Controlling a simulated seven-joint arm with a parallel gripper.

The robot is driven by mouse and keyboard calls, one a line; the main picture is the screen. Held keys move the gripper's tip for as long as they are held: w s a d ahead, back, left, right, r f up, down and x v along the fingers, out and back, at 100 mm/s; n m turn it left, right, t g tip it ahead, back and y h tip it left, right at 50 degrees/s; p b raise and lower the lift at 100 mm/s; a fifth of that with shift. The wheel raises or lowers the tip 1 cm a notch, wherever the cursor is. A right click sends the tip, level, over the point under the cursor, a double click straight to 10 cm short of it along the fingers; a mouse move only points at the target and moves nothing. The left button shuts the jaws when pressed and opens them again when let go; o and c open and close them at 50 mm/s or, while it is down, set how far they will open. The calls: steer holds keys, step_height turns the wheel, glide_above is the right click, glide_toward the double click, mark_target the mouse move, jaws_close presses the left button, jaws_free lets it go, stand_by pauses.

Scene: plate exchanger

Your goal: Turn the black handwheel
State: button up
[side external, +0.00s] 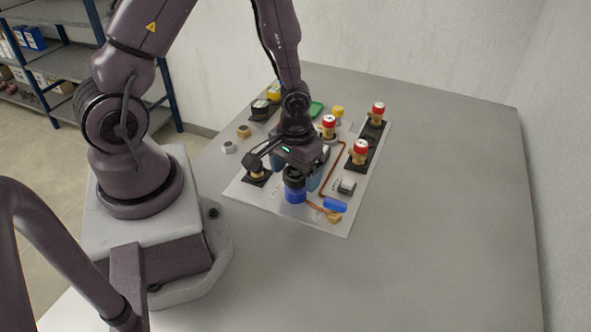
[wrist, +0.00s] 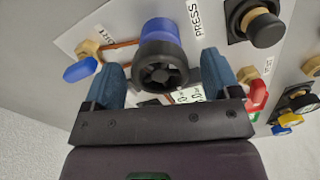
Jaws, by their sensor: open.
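The black handwheel (wrist: 163,72) is ribbed and sits on a blue round body (wrist: 161,30) in the wrist view. In the side external view the handwheel (side external: 293,179) shows dark above its blue body (side external: 295,194), near the front of the light panel. My gripper (wrist: 161,60) is open, with one blue finger on each side of the handwheel and a visible gap at both sides. In the side external view my gripper (side external: 297,171) is low over the panel and partly hides the handwheel. How deep the fingers reach around it is hard to tell.
A blue-handled valve (wrist: 82,69) with a copper pipe lies left of the handwheel. A black push button (wrist: 264,28) is at the right. Several red-capped fittings (side external: 361,150) stand on the panel (side external: 347,220). The grey table (side external: 440,220) is clear at right.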

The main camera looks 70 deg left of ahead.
steer(key=c, duration=0.9)
steer(key=shift+m, duration=0.4)
steer(key=m, duration=0.4)
steer(key=shift+m, duration=0.3)
steer(key=m, duration=0.5)
steer(key=shift+m, duration=0.3)
steer(key=shift+a, duration=0.1)
steer(key=o, duration=0.9)
